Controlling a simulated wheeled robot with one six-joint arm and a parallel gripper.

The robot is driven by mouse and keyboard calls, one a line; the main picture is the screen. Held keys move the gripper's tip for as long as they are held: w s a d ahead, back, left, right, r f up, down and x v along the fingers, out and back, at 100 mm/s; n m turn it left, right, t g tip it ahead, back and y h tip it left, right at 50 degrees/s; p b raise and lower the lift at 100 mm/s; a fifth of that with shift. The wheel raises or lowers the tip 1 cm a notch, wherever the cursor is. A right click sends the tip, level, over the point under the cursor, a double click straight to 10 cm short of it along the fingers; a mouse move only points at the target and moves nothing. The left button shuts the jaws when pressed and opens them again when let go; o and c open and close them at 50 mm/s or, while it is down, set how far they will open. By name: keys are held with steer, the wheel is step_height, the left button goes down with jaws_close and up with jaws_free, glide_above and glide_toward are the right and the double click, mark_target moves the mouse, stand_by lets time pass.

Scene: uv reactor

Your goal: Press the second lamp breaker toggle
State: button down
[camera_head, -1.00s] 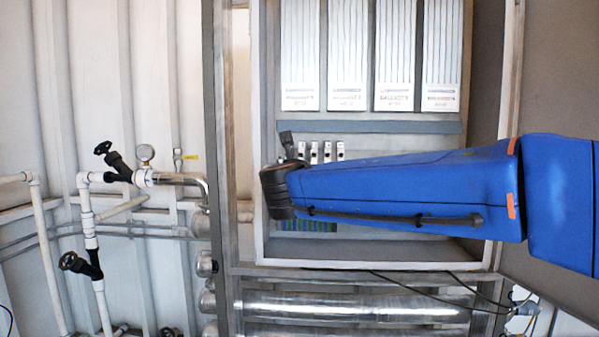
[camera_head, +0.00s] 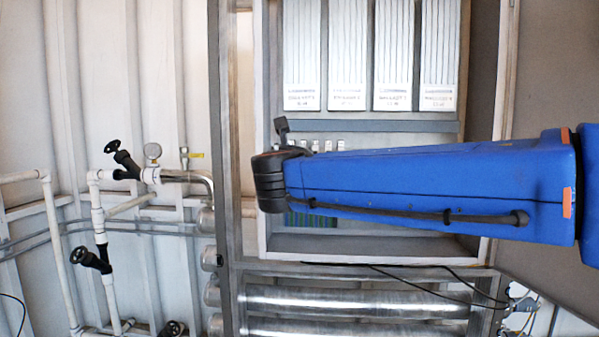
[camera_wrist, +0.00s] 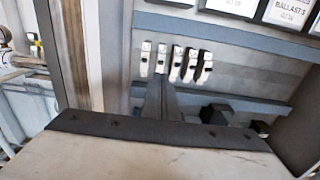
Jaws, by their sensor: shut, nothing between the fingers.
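A row of several small white breakers with dark toggles stands on the grey panel in the wrist view. The second breaker from the left (camera_wrist: 161,58) is upright, beside the first breaker (camera_wrist: 146,57). My gripper (camera_wrist: 158,80) shows as a narrow dark shape just below the second breaker, its fingers together and empty. I cannot tell whether the tip touches the breaker. In the head view the tops of the breakers (camera_head: 328,146) show above my blue arm, which hides their lower parts. The fingers cannot be made out clearly there.
White ballast boxes (camera_head: 347,60) hang above the breakers, over a blue-grey duct (camera_head: 380,126). The cabinet's left frame (camera_wrist: 80,50) stands close left of my gripper. Dark blocks (camera_wrist: 215,113) sit to its lower right. Pipes and valves (camera_head: 122,160) are outside the cabinet, left.

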steer(key=shift+s+r, duration=0.6)
steer(key=shift+r, duration=0.1)
steer(key=s+d+f+m+g+h, duration=0.25)
steer(key=d+f+m, duration=0.4)
steer(key=d, duration=0.45)
steer(key=s+d+f+m+g+h, duration=0.1)
steer(key=s+d+f+m+g, duration=0.2)
steer(key=d+f+m, duration=0.65)
steer(key=s+d+f+m+g, duration=0.4)
steer(key=s+d+f+m, duration=0.2)
steer(key=s+d+f, duration=0.6)
steer(key=s+d+f+m+g+y, duration=0.1)
steer(key=s+f+m+g+y, duration=0.2)
steer(key=s+f+m, duration=0.9)
steer(key=s+m+y, duration=0.1)
steer(key=s, duration=0.2)
steer(key=shift+s+d+f+m, duration=0.15)
steer(key=shift+s+f+m, duration=0.05)
steer(key=shift+f+m, duration=0.15)
